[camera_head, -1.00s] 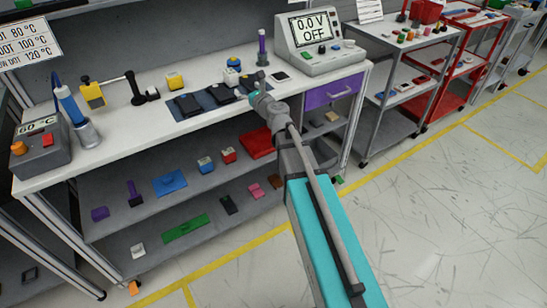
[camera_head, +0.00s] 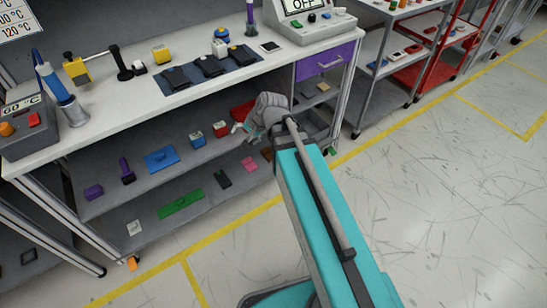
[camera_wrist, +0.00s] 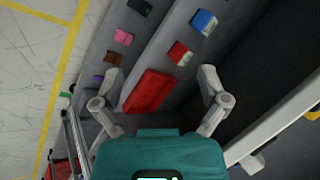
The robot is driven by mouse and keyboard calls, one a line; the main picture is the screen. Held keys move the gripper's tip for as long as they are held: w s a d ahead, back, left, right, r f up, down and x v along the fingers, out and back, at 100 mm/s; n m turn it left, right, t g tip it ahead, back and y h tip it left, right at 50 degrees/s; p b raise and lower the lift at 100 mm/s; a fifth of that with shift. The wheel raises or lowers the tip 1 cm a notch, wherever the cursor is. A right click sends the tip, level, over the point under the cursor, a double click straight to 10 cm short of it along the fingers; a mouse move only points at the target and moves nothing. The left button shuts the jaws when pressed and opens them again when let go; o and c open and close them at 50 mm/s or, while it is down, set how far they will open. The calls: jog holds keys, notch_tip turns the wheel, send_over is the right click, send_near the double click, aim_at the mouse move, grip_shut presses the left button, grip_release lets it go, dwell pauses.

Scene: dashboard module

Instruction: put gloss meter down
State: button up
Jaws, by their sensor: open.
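My gripper (camera_head: 240,128) is in front of the bench's lower shelves, below the worktop edge. In the wrist view my gripper (camera_wrist: 160,78) has its two fingers spread wide with nothing between them. A red tray (camera_wrist: 150,91) on the shelf shows beyond the fingers, apart from them. I cannot tell for sure which object is the gloss meter. Three dark devices (camera_head: 209,66) lie on a dark mat (camera_head: 190,83) on the worktop. A blue-and-white device (camera_head: 222,35) and a yellow block (camera_head: 161,53) stand behind the mat.
The white worktop (camera_head: 125,107) has free room left of the mat. The floor at right is clear.

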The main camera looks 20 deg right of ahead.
jog(key=s+d+f+n+g+h, duration=0.2)
jog(key=s+d+n+g+h, duration=0.2)
jog(key=s, duration=0.5)
jog(key=d+n, duration=0.2)
jog(key=d, duration=0.1)
jog(key=shift+s+f+h, duration=0.25)
jog(key=shift+f+h, duration=0.1)
jog(key=shift+h, duration=0.05)
